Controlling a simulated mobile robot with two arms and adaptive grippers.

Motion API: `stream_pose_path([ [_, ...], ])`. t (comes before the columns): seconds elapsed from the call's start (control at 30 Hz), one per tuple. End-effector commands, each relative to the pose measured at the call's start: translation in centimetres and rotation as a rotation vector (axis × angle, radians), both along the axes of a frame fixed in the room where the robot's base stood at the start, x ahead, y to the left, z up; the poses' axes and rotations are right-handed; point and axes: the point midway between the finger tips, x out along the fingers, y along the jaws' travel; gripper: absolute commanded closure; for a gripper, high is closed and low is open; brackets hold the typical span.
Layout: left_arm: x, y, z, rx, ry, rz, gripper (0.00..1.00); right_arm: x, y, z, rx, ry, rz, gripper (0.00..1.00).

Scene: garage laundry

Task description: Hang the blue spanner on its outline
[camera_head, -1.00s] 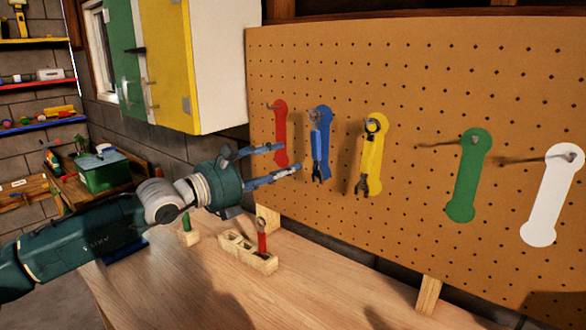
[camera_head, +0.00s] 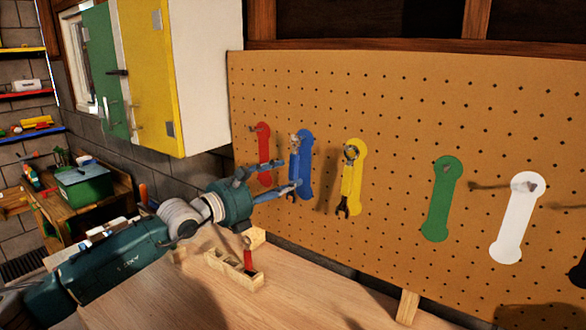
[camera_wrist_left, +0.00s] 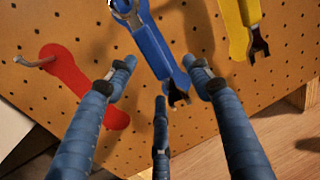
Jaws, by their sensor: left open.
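The blue spanner (camera_head: 295,168) hangs upright from a peg in front of the blue outline (camera_head: 307,150) on the pegboard. In the left wrist view the spanner (camera_wrist_left: 148,42) shows its ring end at the top edge and its dark open jaw lower down. My left gripper (camera_head: 282,175) is open at the spanner's lower part. In the wrist view its fingers (camera_wrist_left: 163,72) stand spread around the spanner's lower end, holding nothing; contact cannot be told. My right gripper is not seen.
The red outline (camera_head: 264,150) with a bare peg is left of the blue one. A yellow spanner (camera_head: 346,190) hangs at the yellow outline (camera_head: 356,160). Green (camera_head: 440,205) and white (camera_head: 516,225) outlines are empty. A wooden holder (camera_head: 222,268) with a red-handled tool (camera_head: 248,258) stands on the bench.

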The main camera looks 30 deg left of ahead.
Motion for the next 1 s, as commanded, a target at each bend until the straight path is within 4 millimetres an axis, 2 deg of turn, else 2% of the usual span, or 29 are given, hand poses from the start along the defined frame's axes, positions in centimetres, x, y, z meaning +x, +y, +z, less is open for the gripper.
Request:
stream_pose_path([
  [0.1, 1.7, -0.8, 0.6, -0.002, -0.003, -0.003, 0.49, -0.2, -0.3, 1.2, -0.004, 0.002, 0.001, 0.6],
  [0.3, 3.5, -1.2, 0.2, -0.002, 0.0, -0.001, 0.49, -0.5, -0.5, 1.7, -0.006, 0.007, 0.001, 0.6],
  [0.67, 4.0, -1.4, 0.0, 0.001, 0.0, -0.002, 0.49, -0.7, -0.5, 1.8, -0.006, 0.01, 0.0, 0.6],
  [0.7, 3.9, -1.4, 0.0, 0.001, 0.0, -0.002, 0.51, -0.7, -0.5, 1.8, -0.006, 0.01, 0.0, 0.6],
  [0.77, 3.9, -1.4, 0.0, 0.001, 0.0, -0.002, 0.63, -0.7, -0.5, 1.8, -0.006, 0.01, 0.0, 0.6],
  [0.93, 3.9, -1.4, 0.0, 0.001, 0.0, -0.002, 0.97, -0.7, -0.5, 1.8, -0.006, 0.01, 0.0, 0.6],
  [1.0, 3.9, -1.4, 0.0, 0.001, 0.0, -0.002, 1.0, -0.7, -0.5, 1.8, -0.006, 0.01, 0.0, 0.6],
])
